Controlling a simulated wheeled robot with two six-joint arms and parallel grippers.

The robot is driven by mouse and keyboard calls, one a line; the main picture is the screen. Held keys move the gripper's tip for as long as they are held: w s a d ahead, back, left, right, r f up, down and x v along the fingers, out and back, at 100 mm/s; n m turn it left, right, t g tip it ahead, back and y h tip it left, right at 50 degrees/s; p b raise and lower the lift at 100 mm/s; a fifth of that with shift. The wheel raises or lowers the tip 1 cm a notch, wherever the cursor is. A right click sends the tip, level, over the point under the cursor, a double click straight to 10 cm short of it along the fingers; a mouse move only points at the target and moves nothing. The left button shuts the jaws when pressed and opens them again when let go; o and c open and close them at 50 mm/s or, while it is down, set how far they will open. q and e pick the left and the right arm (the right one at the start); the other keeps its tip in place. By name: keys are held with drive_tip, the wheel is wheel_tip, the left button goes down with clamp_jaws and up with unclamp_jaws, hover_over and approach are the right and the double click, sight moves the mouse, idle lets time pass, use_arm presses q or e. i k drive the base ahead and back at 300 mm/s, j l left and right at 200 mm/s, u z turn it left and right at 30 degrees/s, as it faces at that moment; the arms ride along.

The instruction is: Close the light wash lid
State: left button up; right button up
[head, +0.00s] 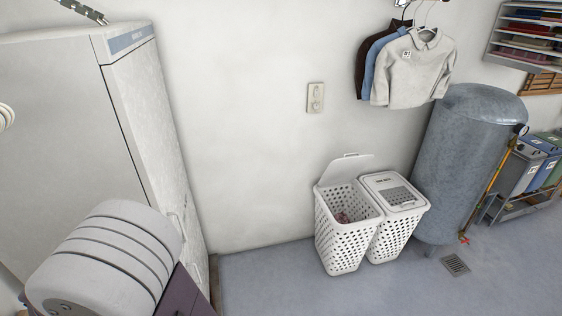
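Two white perforated laundry hampers stand side by side on the floor against the wall. The left hamper (340,238) has its lid (347,170) swung up and tilted back toward the wall. Some reddish and pale cloth (343,216) shows inside it. The right hamper (393,238) has its lid (394,192) down, with a grey panel and dark lettering too small to read. I cannot tell from any label which one is the light wash hamper. Neither of my grippers can be made out in the head view.
A grey metal tank (466,160) stands close to the right hamper. Shirts (412,70) hang above on the wall. A tall white cabinet (150,120) and a grey ribbed rounded object (105,262) fill the left. Floor in front of the hampers (290,285) is clear.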

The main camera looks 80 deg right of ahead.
sight(345, 170)
drive_tip(key=i+l+z, duration=0.1)
drive_tip(key=l+z, duration=0.45)
drive_tip(key=i+l+z, duration=0.2)
drive_tip(key=l+z, duration=0.35)
drive_tip(key=i+l+z, duration=0.25)
drive_tip(key=l+z, duration=0.25)
drive_tip(key=i+l+z, duration=0.25)
drive_tip(key=z, duration=0.3)
drive_tip(key=i+l+z, duration=0.1)
drive_tip(key=i+z, duration=0.75)
drive_tip(key=z, duration=0.25)
drive_tip(key=i+j+z, duration=0.2)
drive_tip(key=i+z, duration=0.3)
drive_tip(key=i+j+z, duration=0.2)
drive_tip(key=z, duration=0.35)
drive_tip(key=i+l+u, duration=0.15)
drive_tip(key=l, duration=0.3)
drive_tip(key=l+u, duration=0.2)
drive_tip(key=l, duration=0.25)
drive_tip(key=i+l+u, duration=0.15)
drive_tip(key=l, duration=0.3)
